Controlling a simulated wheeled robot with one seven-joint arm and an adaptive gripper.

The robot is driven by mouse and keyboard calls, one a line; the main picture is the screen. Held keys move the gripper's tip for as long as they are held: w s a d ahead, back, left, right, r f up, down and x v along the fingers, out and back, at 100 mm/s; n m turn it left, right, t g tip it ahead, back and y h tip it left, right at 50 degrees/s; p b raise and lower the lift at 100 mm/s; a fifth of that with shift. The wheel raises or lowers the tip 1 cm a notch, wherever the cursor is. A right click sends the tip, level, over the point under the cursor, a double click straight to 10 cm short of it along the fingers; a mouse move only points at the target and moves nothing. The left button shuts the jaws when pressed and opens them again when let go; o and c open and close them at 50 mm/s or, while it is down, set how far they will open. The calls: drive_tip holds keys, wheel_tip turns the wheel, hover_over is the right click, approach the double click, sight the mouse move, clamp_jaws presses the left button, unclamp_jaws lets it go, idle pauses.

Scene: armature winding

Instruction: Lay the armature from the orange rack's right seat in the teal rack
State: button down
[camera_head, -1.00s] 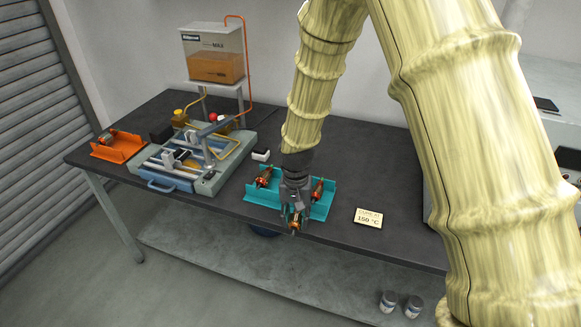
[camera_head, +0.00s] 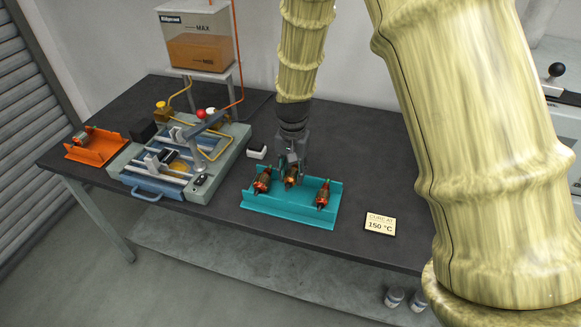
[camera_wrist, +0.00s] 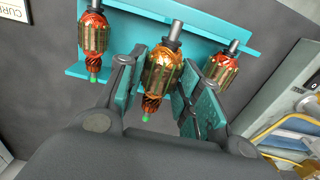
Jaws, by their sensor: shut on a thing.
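My gripper (camera_head: 291,166) is shut on a copper-and-red armature (camera_head: 291,178), at the middle of the teal rack (camera_head: 292,212). Another armature (camera_head: 262,181) sits at the rack's left and one (camera_head: 323,195) at its right. In the wrist view the held armature (camera_wrist: 162,75) is between my gripper's fingers (camera_wrist: 160,88), with its shaft over the teal rack's wall (camera_wrist: 208,22). I cannot tell whether it touches its seat. The orange rack (camera_head: 98,151) at the far left holds an armature (camera_head: 79,139) on its left side; its right side looks empty.
A winding machine (camera_head: 172,165) with a blue handle stands left of the teal rack. A tank (camera_head: 196,40) stands behind it. A small white block (camera_head: 257,150) lies near the rack.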

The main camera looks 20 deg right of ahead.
drive_tip(key=shift+s+f+b, duration=0.1)
drive_tip(key=shift+f+b, duration=0.35)
drive_tip(key=shift+f, duration=0.1)
drive_tip(key=shift+w+f+b, duration=0.2)
drive_tip(key=shift+f+b, duration=0.4)
drive_tip(key=shift+f, duration=0.25)
drive_tip(key=shift+s+f+b, duration=0.15)
drive_tip(key=shift+f+b, duration=0.5)
drive_tip(key=shift+f, duration=0.2)
drive_tip(key=shift+f, duration=0.5)
drive_tip(key=c, duration=0.9)
unclamp_jaws()
drive_tip(key=shift+r, duration=0.1)
wheel_tip(320, 180, up, 12)
drive_tip(key=shift+f, duration=0.1)
